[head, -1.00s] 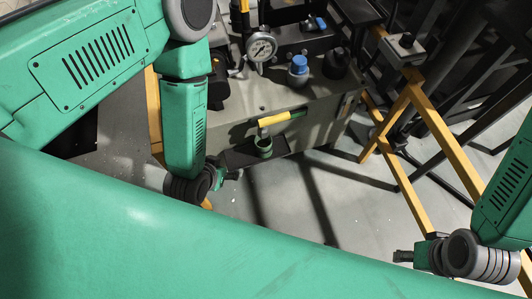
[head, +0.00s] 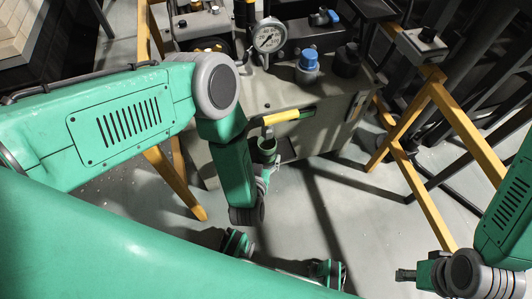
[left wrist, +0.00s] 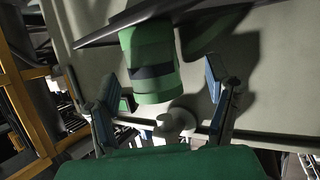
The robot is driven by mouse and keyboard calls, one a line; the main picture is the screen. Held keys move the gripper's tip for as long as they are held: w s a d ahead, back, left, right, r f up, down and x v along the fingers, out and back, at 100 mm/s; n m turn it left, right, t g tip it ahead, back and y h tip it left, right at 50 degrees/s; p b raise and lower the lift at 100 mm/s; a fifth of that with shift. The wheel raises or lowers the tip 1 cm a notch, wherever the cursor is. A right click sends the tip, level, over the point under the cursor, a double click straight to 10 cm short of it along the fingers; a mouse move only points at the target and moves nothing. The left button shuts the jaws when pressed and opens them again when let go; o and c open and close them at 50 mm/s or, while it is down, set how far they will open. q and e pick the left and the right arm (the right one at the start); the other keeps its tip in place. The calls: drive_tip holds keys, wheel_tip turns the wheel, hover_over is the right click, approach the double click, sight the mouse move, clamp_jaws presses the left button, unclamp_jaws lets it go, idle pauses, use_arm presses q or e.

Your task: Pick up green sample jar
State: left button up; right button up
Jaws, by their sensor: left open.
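The green sample jar (head: 266,148) sits at the front of the grey cabinet, just below a yellow-handled bar. In the left wrist view the jar (left wrist: 152,62) shows a dark band and is against a dark ledge (left wrist: 165,16). My left gripper (head: 265,172) is just below the jar, partly hidden by its own arm. In the left wrist view its two fingers (left wrist: 155,88) are apart, one to each side of the jar's line, with no clear contact. My right gripper (head: 405,275) is at the lower right, away from the jar; its fingers are too small to read.
The grey cabinet (head: 290,100) carries a pressure gauge (head: 268,38), a blue-capped fitting (head: 308,62) and a black knob (head: 347,60). The yellow-handled bar (head: 285,116) is close above the jar. A yellow frame (head: 418,95) stands at right. Grey floor (head: 365,215) is open in front.

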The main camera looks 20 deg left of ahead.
sight(267, 156)
use_arm(q)
drive_tip(key=w+b, duration=0.1)
drive_tip(key=w+f+b, duration=0.1)
drive_tip(key=w+f, duration=0.1)
drive_tip(key=w, duration=0.1)
drive_tip(key=shift+d+f+b, duration=0.1)
drive_tip(key=shift+d+b, duration=0.25)
drive_tip(key=shift+b, duration=0.05)
drive_tip(key=shift+w, duration=0.25)
drive_tip(key=shift+a, duration=0.15)
drive_tip(key=shift+a, duration=0.1)
drive_tip(key=shift+c, duration=0.9)
drive_tip(key=c, duration=1.2)
drive_tip(key=shift+c, duration=0.8)
